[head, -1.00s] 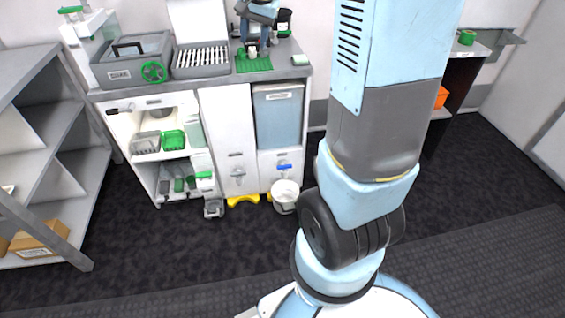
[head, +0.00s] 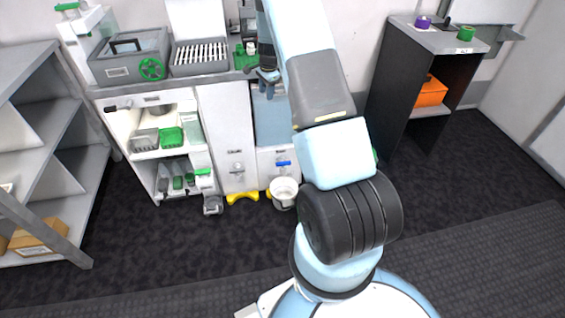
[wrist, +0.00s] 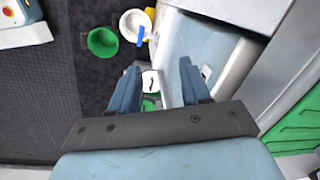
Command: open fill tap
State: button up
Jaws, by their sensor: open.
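A tap with a blue handle (head: 283,163) sticks out of the lower front of the cabinet, above a white bucket (head: 284,193). In the wrist view the blue handle (wrist: 140,38) is beyond the fingertips, beside the bucket (wrist: 131,22). My gripper (head: 267,88) is in front of the pale blue tank panel (head: 272,125), well above the tap. In the wrist view its two blue fingers (wrist: 160,72) are apart. Nothing is held between them, and they are not touching the tap.
A grey-handled tap (head: 238,169) is left of the blue one. The counter holds a grey box with a green wheel (head: 151,69) and a rack (head: 200,57). A shelf unit (head: 40,110) stands left, a dark cabinet (head: 402,75) right. The floor in front is clear.

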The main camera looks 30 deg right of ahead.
jog(key=d+f+m, duration=0.3)
jog(key=d+f, duration=0.1)
jog(key=f, duration=1.1)
jog(key=m+g, duration=0.2)
send_over(283, 164)
notch_tip(283, 164, down, 16)
jog(key=r, duration=0.1)
jog(key=shift+h, duration=0.3)
jog(key=f, duration=0.9)
jog(key=w+f, duration=0.1)
jog(key=f, duration=0.4)
jog(key=shift+d, duration=0.4)
grip_shut()
